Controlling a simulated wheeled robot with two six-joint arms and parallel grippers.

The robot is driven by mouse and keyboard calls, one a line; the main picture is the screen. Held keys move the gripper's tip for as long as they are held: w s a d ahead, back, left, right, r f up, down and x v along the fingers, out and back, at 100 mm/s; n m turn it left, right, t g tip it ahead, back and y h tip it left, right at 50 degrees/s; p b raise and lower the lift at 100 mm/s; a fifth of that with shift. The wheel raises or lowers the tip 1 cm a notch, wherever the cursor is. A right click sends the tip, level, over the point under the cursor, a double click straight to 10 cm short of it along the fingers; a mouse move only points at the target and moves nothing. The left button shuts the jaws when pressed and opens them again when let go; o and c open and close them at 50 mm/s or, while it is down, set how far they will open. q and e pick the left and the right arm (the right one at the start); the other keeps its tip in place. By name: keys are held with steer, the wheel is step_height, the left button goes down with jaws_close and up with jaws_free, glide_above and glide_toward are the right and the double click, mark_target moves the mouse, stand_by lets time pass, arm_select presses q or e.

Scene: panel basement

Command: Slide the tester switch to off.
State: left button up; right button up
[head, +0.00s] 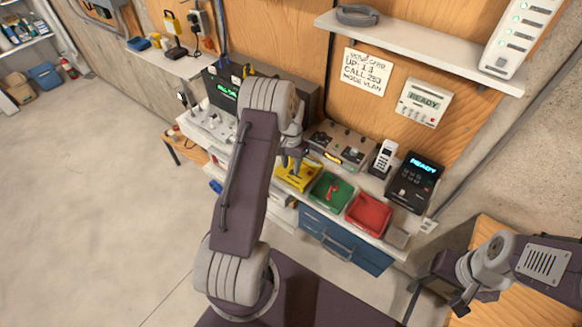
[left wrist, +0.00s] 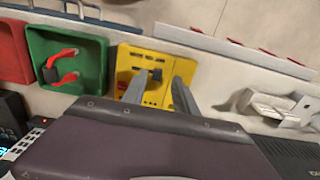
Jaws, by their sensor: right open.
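The yellow tester (head: 298,178) lies on the bench, partly hidden by my left gripper in the head view. In the left wrist view the tester (left wrist: 158,62) shows a dark slide switch (left wrist: 155,73) on its face, with small dark holes and red marks. I cannot tell the switch's position. My left gripper (head: 292,163) is over the tester. In the left wrist view its fingers (left wrist: 160,88) are apart with nothing between them, their tips over the tester near the switch. My right gripper (head: 462,297) is open at the lower right, away from the tester.
A green tray (head: 318,200) holds a red-handled tool (head: 332,190). A red tray (head: 369,215) is beside it. A dark device reading READY (head: 412,185) and a white handset (head: 384,157) stand to the right. A panel with dials (head: 340,147) is behind the tester.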

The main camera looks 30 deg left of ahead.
mark_target(291, 170)
arm_select(q)
step_height(291, 170, up, 7)
steer(key=shift+a+f+b, duration=0.1)
steer(key=shift+b, duration=0.85)
steer(key=shift+r, duration=0.6)
